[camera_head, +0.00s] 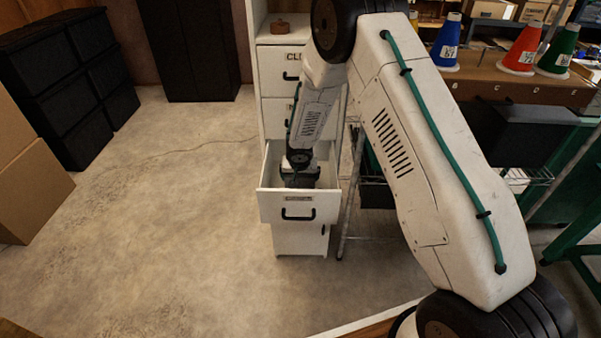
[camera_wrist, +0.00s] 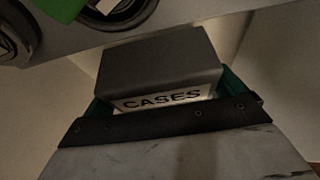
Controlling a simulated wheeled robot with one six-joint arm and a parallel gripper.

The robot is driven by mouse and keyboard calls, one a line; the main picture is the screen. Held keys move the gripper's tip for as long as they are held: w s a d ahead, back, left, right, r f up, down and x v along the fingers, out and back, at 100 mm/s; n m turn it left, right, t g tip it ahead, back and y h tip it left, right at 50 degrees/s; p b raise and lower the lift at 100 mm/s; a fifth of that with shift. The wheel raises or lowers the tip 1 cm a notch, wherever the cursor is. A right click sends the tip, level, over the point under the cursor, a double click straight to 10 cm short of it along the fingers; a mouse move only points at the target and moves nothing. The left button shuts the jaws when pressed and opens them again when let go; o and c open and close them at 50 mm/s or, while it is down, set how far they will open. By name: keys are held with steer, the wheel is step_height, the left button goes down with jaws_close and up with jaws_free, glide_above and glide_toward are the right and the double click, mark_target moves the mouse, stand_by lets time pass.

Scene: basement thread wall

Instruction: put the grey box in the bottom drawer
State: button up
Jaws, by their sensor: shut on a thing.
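A white cabinet (camera_head: 278,110) stands at the centre of the head view, and its lowest drawer (camera_head: 284,209) is pulled open. My gripper (camera_head: 300,179) points down inside this open drawer. In the wrist view, the grey box (camera_wrist: 158,62) with a white "CASES" label sits between my gripper's green fingers (camera_wrist: 160,92), which are shut on it. Pale walls show around the box in that view. The gripper hides the box in the head view, and I cannot tell whether it touches the drawer floor.
The drawers above are closed; a small brown object (camera_head: 280,27) lies on top of one. A wire rack (camera_head: 373,170) stands close to the cabinet's right. Black crates (camera_head: 68,85) and cardboard boxes (camera_head: 30,165) are at the left. The floor (camera_head: 175,200) between is clear.

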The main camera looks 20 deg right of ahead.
steer(key=w, duration=0.1)
steer(key=w+d, duration=0.1)
steer(key=w, duration=0.1)
steer(key=shift+f, duration=0.6)
steer(key=o, duration=0.7)
steer(key=shift+f, duration=0.1)
